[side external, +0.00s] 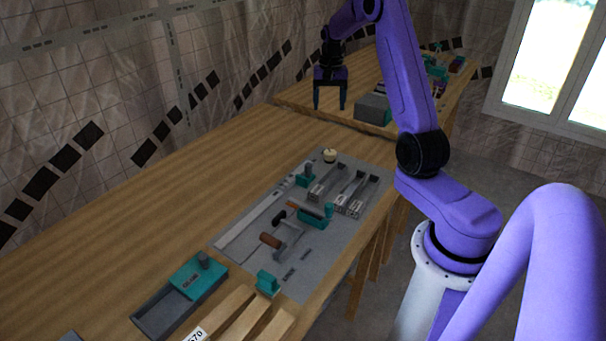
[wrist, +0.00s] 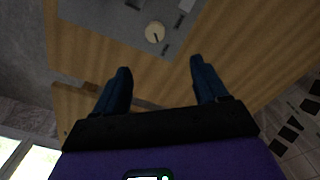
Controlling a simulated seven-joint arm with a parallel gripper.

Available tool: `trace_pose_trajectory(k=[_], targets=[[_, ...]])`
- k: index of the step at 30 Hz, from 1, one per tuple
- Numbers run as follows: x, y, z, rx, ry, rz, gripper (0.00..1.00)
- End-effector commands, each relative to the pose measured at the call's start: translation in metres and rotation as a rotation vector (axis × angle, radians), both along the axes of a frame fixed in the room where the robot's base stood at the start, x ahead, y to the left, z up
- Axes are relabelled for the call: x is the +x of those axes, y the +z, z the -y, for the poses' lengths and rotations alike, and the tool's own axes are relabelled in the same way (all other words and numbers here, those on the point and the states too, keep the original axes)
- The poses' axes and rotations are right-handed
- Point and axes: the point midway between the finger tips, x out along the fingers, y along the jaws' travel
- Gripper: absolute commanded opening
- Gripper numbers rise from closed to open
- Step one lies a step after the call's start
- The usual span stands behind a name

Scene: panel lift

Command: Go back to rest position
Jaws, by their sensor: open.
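My gripper (side external: 330,104) hangs pointing down above the far part of the wooden table (side external: 180,190) in the side external view. Its two blue fingers are apart with nothing between them. In the wrist view my gripper (wrist: 160,80) is also open and empty, with bare wood below the fingers. A grey panel (side external: 240,246) with several tools and teal holders lies on the table, apart from my gripper. A round cream knob (side external: 330,155) stands at the panel's far end; it also shows in the wrist view (wrist: 154,32), ahead of the fingers.
A teal and grey tray (side external: 165,312) and wooden pieces (side external: 235,315) lie at the near end. A grey box (side external: 373,107) and several small objects stand on the far table. A tiled wall (side external: 120,85) runs along the left. The wood between wall and panel is clear.

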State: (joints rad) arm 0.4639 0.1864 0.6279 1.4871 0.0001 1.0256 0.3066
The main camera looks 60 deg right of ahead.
Motion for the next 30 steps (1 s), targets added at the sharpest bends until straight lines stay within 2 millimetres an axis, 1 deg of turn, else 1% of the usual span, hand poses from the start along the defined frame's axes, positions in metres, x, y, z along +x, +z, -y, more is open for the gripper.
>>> trace_pose_trajectory(k=[3,5,6,7,9,11,12,14,15,17,18,21,24,26,30], targets=[[0.012,0.009,-0.038,0.0,0.111,0.001,0.73],[0.018,0.014,-0.063,-0.001,0.184,0.003,0.73],[0.02,0.018,-0.08,-0.002,0.234,0.004,0.73],[0.021,0.02,-0.092,-0.003,0.272,0.005,0.73],[0.022,0.026,-0.121,-0.003,0.358,0.006,0.73],[0.02,0.03,-0.146,-0.004,0.433,0.007,0.73],[0.018,0.033,-0.162,-0.003,0.483,0.008,0.73],[0.013,0.037,-0.185,-0.004,0.556,0.008,0.73],[0.008,0.039,-0.201,-0.004,0.607,0.009,0.73],[0.0,0.042,-0.222,-0.004,0.68,0.011,0.73],[-0.006,0.044,-0.237,-0.004,0.73,0.011,0.73],[-0.025,0.049,-0.27,-0.004,0.854,0.013,0.73],[-0.047,0.053,-0.299,-0.004,0.977,0.017,0.73],[-0.062,0.054,-0.315,-0.004,1.053,0.018,0.73],[-0.101,0.057,-0.346,-0.004,1.226,0.02,0.73]])
